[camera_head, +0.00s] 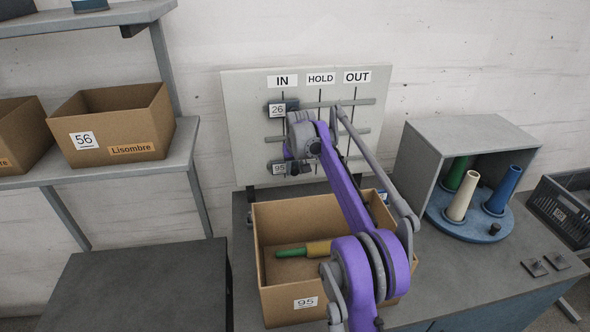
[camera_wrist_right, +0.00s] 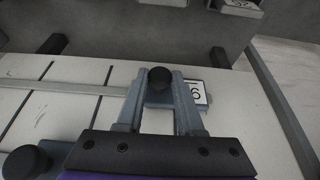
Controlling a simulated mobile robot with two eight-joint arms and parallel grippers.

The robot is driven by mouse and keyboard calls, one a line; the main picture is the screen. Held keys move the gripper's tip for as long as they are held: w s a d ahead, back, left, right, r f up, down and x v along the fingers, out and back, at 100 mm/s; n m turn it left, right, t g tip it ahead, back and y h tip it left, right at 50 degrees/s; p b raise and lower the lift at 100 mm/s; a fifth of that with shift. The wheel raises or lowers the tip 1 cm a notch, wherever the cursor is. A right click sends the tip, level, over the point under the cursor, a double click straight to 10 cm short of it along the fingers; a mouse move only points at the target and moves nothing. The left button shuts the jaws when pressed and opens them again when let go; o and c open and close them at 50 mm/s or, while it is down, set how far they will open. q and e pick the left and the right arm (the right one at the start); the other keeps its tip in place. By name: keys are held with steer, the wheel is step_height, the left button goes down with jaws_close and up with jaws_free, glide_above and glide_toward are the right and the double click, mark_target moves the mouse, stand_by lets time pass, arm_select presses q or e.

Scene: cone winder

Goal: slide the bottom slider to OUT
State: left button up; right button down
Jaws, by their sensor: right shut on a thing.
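The grey slider board (camera_head: 240,110) stands upright at the wall, with IN, HOLD and OUT labels along its top. The bottom slider (camera_head: 279,168), tagged 95, sits under IN at the left end of its rail. My right gripper (camera_head: 298,168) is at this slider. In the right wrist view, which is upside down, its fingers (camera_wrist_right: 160,95) are closed around the slider's black knob (camera_wrist_right: 159,78), beside its white tag (camera_wrist_right: 198,93). The top slider (camera_head: 278,109), tagged 26, is also under IN. Another black knob (camera_wrist_right: 25,161) shows in the wrist view; my arm covers that area in the head view.
At right, a grey hood (camera_head: 460,128) shelters cones on a blue turntable (camera_head: 470,230). A shelf with cardboard boxes (camera_head: 115,120) is at left. The bottom rail (camera_wrist_right: 60,87) looks clear toward OUT.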

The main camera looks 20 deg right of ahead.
steer(key=d, duration=0.2)
steer(key=s+d, duration=0.1)
steer(key=d, duration=0.1)
steer(key=shift+d, duration=0.25)
arm_select(q)
steer(key=shift+w+r, duration=0.2)
steer(key=shift+r, duration=0.15)
arm_select(e)
steer(key=c, duration=0.6)
jaws_free()
steer(key=shift+a, duration=0.1)
steer(key=shift+o, duration=0.2)
arm_select(q)
steer(key=shift+w+r+p, duration=0.2)
steer(key=shift+r+p, duration=0.25)
steer(key=shift+p, duration=0.05)
arm_select(e)
steer(key=v, duration=1.1)
